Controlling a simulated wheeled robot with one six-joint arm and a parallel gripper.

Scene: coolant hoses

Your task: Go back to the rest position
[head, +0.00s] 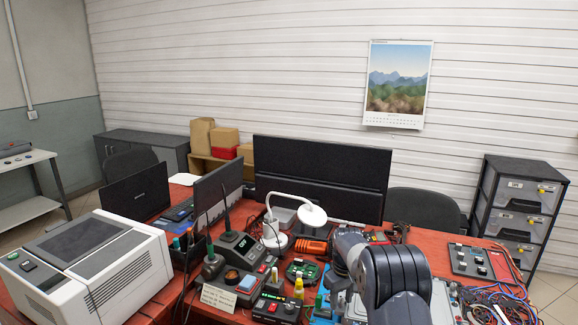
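My arm (396,272) rises from the bottom edge in the head view, right of the middle, over the red workbench (440,237). Its dark, rounded joints fill much of the front of the bench there. A grey wrist part (350,246) shows just left of these joints. I cannot make out the gripper's fingers among the arm parts and small items, so I cannot tell whether it is open or holds anything. Red and blue hoses or cables (508,292) lie at the right end of the bench, partly beside a dark panel with knobs (472,262).
A white desk lamp (311,215), a soldering station (241,250) and a green circuit board (303,270) crowd the bench left of my arm. Monitors (322,175) stand behind. A large white machine (85,262) stands at left, a drawer unit (520,205) at right.

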